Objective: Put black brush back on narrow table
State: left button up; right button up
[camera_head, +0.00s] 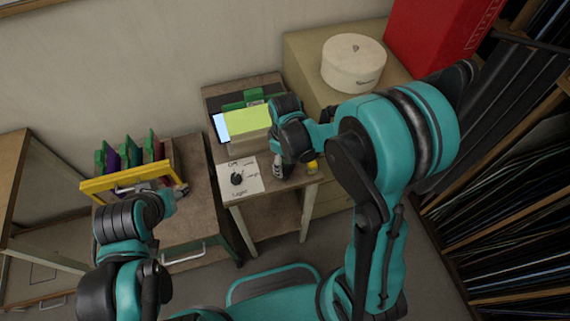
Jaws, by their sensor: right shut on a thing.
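The narrow table (247,209) stands in the middle, against the wall. My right gripper (281,168) is low over its right part, pointing down and shut on a small dark thing, which I take to be the black brush. The fingers and arm hide most of it, and I cannot tell whether it touches the tabletop. A small yellow item (312,167) is just right of the gripper. My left gripper (180,192) is at the right end of the yellow frame (130,179) on the left cabinet; its jaws are too small to read.
A white dial card (238,179) with a black knob lies on the narrow table, in front of a yellow-green panel (248,121). Coloured panels (131,153) stand in a rack at left. A round cream container (353,64) and a red box (440,35) stand back right.

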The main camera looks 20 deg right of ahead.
jog(key=shift+o, duration=0.2)
jog(key=shift+f, duration=0.35)
jog(key=shift+r, duration=0.1)
jog(key=shift+c, duration=0.2)
jog(key=o, duration=1.3)
